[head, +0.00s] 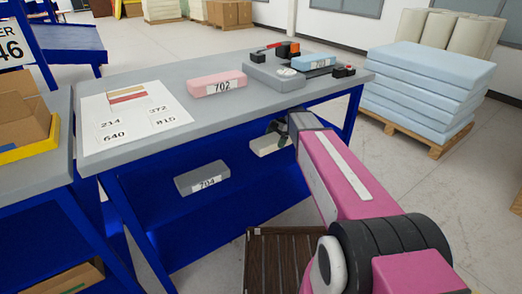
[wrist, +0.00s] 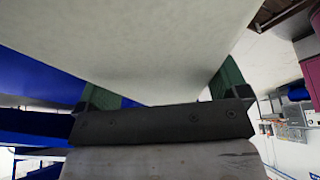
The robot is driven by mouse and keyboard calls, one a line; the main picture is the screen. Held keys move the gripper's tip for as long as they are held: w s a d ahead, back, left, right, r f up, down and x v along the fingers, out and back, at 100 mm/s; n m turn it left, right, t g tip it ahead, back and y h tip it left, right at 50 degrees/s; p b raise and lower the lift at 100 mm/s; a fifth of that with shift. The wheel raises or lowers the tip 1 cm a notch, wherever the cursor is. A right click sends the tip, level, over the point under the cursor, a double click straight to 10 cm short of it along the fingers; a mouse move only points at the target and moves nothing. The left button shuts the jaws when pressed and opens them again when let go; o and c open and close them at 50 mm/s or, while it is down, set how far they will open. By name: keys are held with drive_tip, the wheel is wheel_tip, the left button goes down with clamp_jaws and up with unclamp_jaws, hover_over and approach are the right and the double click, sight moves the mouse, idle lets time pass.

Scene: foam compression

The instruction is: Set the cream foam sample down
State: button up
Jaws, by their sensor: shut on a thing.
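The cream foam sample (head: 265,147) is held in my gripper (head: 279,133), below the level of the bench top and just by its front edge. In the wrist view the pale sample (wrist: 140,45) fills the upper middle, between the two green finger pads of my gripper (wrist: 165,92). The gripper is shut on it. I cannot tell whether the sample touches anything beneath it; its label is not visible.
A grey foam block marked 704 (head: 202,178) lies on the blue lower shelf (head: 215,215). A pink block marked 702 (head: 216,85), a sheet with number cards (head: 135,115) and a grey device (head: 277,78) are on the bench top (head: 225,114). Blue foam sheets (head: 420,85) stand right.

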sight(263, 142)
drive_tip(key=s+a, duration=0.1)
drive_tip(key=a, duration=0.1)
drive_tip(key=s+a, duration=0.1)
drive_tip(key=a, duration=0.1)
drive_tip(key=s+a, duration=0.2)
drive_tip(key=shift+f, duration=1.75)
drive_tip(key=shift+f, duration=0.1)
drive_tip(key=o, duration=0.5)
drive_tip(key=shift+o, duration=0.2)
drive_tip(key=shift+d+r, duration=0.1)
drive_tip(key=shift+r, duration=0.3)
drive_tip(key=v, duration=0.2)
drive_tip(key=shift+w+d+r, duration=0.1)
drive_tip(key=shift+r, duration=0.1)
drive_tip(key=w+d, duration=0.2)
drive_tip(key=d, duration=0.1)
drive_tip(key=w+d, duration=0.2)
drive_tip(key=d, duration=0.1)
drive_tip(key=w+d, duration=0.2)
drive_tip(key=d, duration=0.2)
drive_tip(key=shift+w, duration=0.35)
